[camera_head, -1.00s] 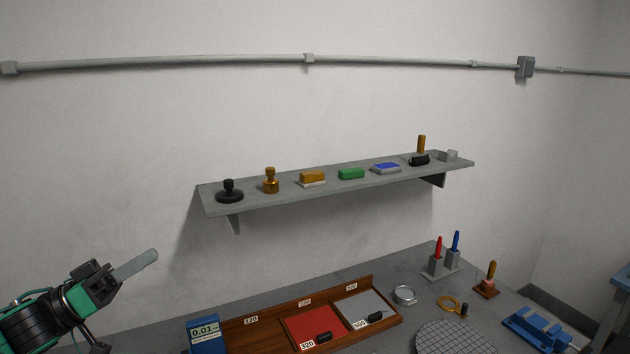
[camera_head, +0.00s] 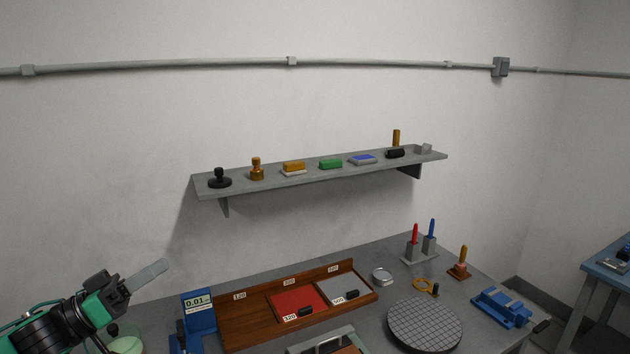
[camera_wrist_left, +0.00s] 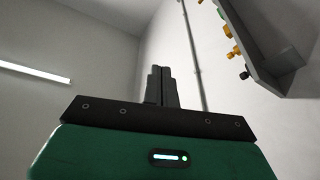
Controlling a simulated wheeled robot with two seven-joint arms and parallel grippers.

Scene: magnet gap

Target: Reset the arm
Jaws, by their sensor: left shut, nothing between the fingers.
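My left gripper (camera_head: 147,275) is at the lower left of the head view, raised above the left end of the grey bench. Its fingers are together and empty, pointing up and to the right. In the left wrist view the two dark fingers (camera_wrist_left: 160,86) stand side by side, closed, with nothing between them. The gripper is apart from the shelf and from everything on the bench. My right gripper is not in the frames.
A wall shelf (camera_head: 325,177) holds several small items. On the bench are a blue gauge (camera_head: 199,318), a wooden tray (camera_head: 243,322), a round gridded plate (camera_head: 424,325), a blue fixture (camera_head: 502,307) and red and blue-handled tools. Open air surrounds the left gripper.

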